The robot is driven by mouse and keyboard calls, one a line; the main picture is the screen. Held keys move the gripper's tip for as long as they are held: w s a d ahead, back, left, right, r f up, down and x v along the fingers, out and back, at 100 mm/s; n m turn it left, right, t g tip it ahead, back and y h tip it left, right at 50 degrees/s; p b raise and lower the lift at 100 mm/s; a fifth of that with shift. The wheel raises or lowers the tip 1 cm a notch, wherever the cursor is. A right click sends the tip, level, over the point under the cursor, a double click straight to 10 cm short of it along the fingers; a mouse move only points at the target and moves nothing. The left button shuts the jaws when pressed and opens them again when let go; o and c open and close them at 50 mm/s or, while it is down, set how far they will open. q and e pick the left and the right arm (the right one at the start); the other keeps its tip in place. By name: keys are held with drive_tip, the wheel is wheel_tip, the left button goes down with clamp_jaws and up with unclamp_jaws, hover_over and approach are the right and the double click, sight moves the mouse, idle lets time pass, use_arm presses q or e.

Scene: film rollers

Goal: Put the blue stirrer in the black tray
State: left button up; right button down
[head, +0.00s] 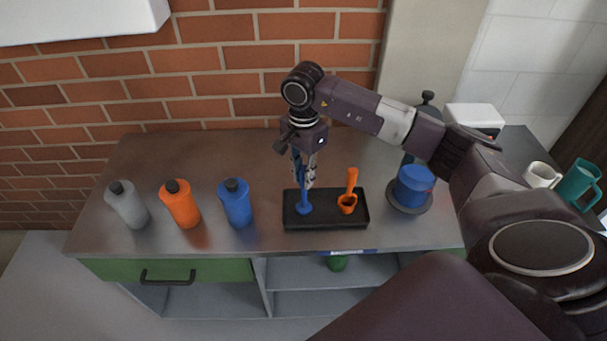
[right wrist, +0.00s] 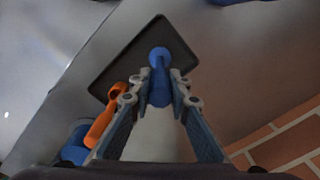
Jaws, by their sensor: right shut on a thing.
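The blue stirrer (head: 305,206) is upright over the left half of the black tray (head: 328,224), its lower end at the tray floor; I cannot tell whether it touches. My right gripper (head: 305,178) is shut on the stirrer's upper part and hides some of it. In the right wrist view the blue stirrer (right wrist: 159,75) is between the fingertips of my right gripper (right wrist: 160,90), with the black tray (right wrist: 125,55) beyond. My left gripper is not in view.
An orange stirrer (head: 348,203) stands in the tray's right half. Grey (head: 127,205), orange (head: 180,204) and blue (head: 235,204) bottles stand to the left. A blue round container (head: 413,187) stands close right of the tray. The counter between the blue bottle and tray is clear.

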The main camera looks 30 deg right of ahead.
drive_tip(key=c, duration=1.8)
unclamp_jaws()
drive_tip(key=shift+f, duration=0.1)
drive_tip(key=shift+r+p, duration=0.25)
drive_tip(key=shift+p, duration=0.05)
wheel_tip(320, 180, up, 10)
drive_tip(key=b, duration=0.3)
drive_tip(key=shift+r, duration=0.9)
drive_tip(key=shift+a, duration=0.1)
